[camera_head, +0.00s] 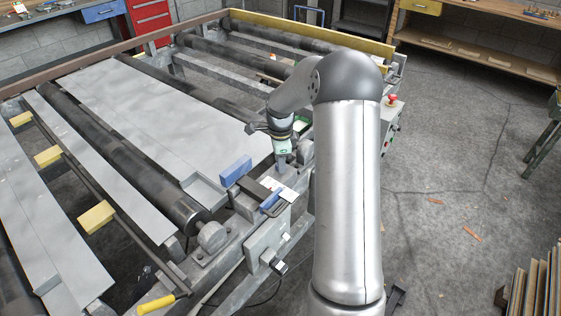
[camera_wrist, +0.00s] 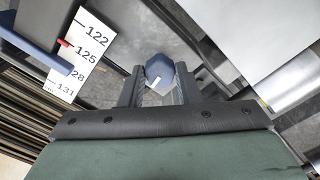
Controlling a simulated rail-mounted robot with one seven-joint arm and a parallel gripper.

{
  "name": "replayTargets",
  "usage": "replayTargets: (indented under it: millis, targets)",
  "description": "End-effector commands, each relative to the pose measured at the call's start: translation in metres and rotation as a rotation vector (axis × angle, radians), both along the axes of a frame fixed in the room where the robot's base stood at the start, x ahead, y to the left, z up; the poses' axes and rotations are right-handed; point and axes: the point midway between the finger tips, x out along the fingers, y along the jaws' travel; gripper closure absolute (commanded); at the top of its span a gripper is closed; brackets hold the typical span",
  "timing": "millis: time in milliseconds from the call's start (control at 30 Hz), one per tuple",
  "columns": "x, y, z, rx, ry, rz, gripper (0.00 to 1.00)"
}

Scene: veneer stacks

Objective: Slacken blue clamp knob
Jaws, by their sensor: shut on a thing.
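The blue knob (camera_wrist: 160,70) shows in the wrist view as a small faceted cap between my two fingers. A pale mark is on its near side. My gripper (camera_wrist: 158,88) is shut on it, one finger on each side. In the head view my gripper (camera_head: 283,162) points down at the near end of the roller machine, and the knob cannot be made out there. A white scale (camera_wrist: 88,45) reading 122, 125, 128 and 131 lies left of the knob, with a red pointer (camera_wrist: 64,43) and a blue bar (camera_wrist: 38,55) beside it.
A blue block (camera_head: 236,170) stands just left of my gripper in the head view, and another blue piece (camera_head: 271,199) lies nearer. A red stop button (camera_head: 392,98) is to the right. A yellow-handled tool (camera_head: 158,304) lies at the front. Open floor (camera_head: 450,200) is at right.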

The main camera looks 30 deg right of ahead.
Motion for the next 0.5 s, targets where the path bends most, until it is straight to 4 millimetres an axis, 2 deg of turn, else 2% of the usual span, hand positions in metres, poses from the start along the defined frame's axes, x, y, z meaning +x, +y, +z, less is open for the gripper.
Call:
replayTargets:
  millis: [500]
  targets:
    - [0.0003,0.0002,0.0000,-0.001,-0.001,0.470,0.93]
